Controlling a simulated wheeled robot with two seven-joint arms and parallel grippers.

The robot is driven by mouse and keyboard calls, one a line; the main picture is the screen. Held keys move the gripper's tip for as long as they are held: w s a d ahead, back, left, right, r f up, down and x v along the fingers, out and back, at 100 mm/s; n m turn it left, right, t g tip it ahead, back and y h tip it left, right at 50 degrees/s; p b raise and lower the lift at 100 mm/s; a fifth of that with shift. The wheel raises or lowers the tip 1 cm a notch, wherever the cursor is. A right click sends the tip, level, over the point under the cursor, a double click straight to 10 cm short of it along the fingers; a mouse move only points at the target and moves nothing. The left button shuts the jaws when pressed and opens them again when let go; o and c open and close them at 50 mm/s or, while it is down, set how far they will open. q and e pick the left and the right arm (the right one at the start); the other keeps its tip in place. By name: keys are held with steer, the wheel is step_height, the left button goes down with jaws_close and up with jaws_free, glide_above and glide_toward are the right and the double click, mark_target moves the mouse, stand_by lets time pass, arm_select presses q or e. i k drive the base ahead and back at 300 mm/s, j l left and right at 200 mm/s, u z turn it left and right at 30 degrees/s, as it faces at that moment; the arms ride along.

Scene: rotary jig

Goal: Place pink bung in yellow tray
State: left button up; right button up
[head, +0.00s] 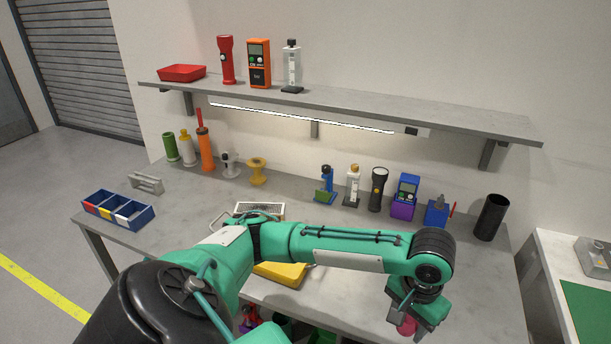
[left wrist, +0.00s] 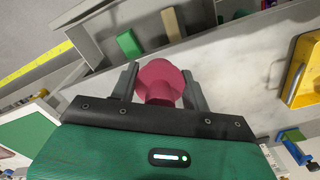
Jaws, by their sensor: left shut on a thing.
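The pink bung (left wrist: 158,78) is between the two fingers of my left gripper (head: 408,314), which is shut on it. The bung (head: 406,327) shows partly below the gripper in the head view, near the front right of the bench. The yellow tray (head: 287,276) lies on the bench to the left of the gripper, partly hidden behind my left arm. In the left wrist view the yellow tray (left wrist: 291,84) is at the right edge, apart from the bung. My right gripper is not in view.
A blue divided bin (head: 118,212) stands at the bench's left end. A wire-mesh basket (head: 259,210) is behind my arm. Bottles, a black flashlight (head: 377,190) and a black cup (head: 491,218) line the back. A grey shelf (head: 330,106) hangs above.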

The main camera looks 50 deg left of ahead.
mark_target(286, 269)
steer(key=i+l+u, duration=0.15)
steer(key=u, duration=0.15)
steer(key=i+l+u, duration=0.25)
steer(key=u, duration=0.65)
